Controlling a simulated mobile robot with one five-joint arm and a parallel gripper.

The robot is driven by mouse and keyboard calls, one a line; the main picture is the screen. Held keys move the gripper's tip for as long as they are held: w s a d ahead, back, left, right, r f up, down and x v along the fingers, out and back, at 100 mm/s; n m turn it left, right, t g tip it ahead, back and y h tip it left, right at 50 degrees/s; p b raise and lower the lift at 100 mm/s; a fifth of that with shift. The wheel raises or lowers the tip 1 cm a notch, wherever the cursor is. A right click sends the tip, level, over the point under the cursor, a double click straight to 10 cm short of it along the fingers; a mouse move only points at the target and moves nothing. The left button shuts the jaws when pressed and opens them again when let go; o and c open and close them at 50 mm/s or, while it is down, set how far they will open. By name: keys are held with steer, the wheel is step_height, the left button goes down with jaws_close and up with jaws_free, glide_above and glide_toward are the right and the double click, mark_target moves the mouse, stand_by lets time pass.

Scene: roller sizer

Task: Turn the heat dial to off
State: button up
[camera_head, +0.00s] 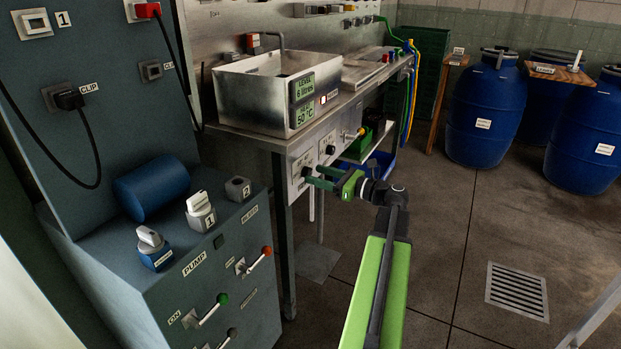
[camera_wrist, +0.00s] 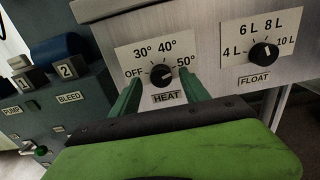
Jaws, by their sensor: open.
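The heat dial (camera_wrist: 161,75) is a round black knob on a white scale plate marked OFF, 30°, 40° and 50°, above a HEAT label. Its small white mark appears to lie on the right, toward 50°. My gripper (camera_wrist: 162,80) is open, with one green finger on each side of the dial. I cannot tell whether either finger touches it. In the head view my gripper (camera_head: 312,178) is at the front panel under the steel tank, and its fingers partly cover the heat dial.
The black float dial (camera_wrist: 263,53) is close on the right of the same panel; it also shows in the head view (camera_head: 330,149). The steel tank (camera_head: 255,100) has a display reading 50 °C. A blue-grey pump cabinet (camera_head: 150,285) with levers stands left. Blue barrels (camera_head: 484,115) stand far right.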

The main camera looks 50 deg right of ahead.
steer(key=shift+w+a, duration=0.15)
steer(key=shift+w, duration=0.5)
